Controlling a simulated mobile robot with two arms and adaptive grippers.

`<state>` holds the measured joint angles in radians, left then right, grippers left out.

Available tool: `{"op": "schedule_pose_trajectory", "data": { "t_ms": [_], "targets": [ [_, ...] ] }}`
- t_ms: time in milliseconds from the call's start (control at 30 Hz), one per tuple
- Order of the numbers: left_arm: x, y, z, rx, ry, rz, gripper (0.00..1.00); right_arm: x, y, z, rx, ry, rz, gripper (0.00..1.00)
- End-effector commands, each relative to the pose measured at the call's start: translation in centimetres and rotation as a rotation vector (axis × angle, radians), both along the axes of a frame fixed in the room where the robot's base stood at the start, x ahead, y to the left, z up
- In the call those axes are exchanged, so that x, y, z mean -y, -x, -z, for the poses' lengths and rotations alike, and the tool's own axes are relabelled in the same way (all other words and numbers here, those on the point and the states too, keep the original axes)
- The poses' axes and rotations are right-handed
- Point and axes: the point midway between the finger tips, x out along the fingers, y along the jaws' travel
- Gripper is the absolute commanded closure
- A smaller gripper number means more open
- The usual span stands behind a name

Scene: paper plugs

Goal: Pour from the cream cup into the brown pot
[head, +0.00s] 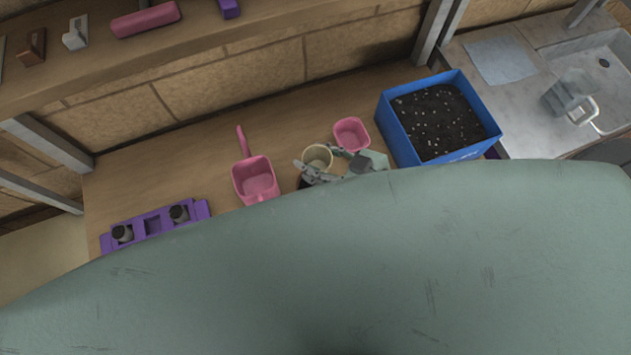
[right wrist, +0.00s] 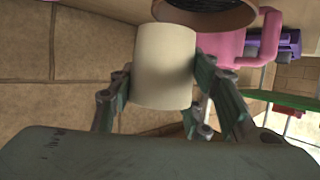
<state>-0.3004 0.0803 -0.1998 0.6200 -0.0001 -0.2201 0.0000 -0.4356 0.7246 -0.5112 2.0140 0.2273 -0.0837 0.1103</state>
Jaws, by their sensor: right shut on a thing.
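The cream cup (head: 317,155) is in my right gripper (head: 328,168), its round mouth showing in the head view. In the right wrist view the cup (right wrist: 165,68) stands between the two fingers of the gripper (right wrist: 165,85), which is shut on its sides. A dark brown round rim, which looks like the brown pot (right wrist: 207,14), is just beyond the cup at the top of the right wrist view. In the head view the pot is mostly hidden near the cup and gripper. I cannot tell what the cup holds. My left gripper is not in view.
A pink scoop (head: 255,178) lies left of the cup and a pink square container (head: 351,133) stands right of it. A blue box of dark soil (head: 391,131) is farther right. A purple rack (head: 153,226) with dark-topped vials is at left. My green body hides the bench front.

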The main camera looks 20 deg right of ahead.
Motion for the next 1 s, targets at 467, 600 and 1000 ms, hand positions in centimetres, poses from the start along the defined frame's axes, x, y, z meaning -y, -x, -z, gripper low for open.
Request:
{"op": "schedule_pose_trajectory", "data": {
  "t_ms": [467, 600, 1000],
  "targets": [
    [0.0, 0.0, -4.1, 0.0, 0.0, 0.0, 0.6, 0.0, 0.0, -3.8, 0.002, 0.001, -0.001, 0.81],
    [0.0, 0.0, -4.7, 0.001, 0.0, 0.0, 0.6, 0.0, 0.0, -4.2, 0.002, 0.001, -0.001, 0.81],
    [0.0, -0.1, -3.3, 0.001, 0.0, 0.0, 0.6, 1.4, -1.3, -3.6, 0.005, 0.001, 0.025, 0.81]
  ]
}}
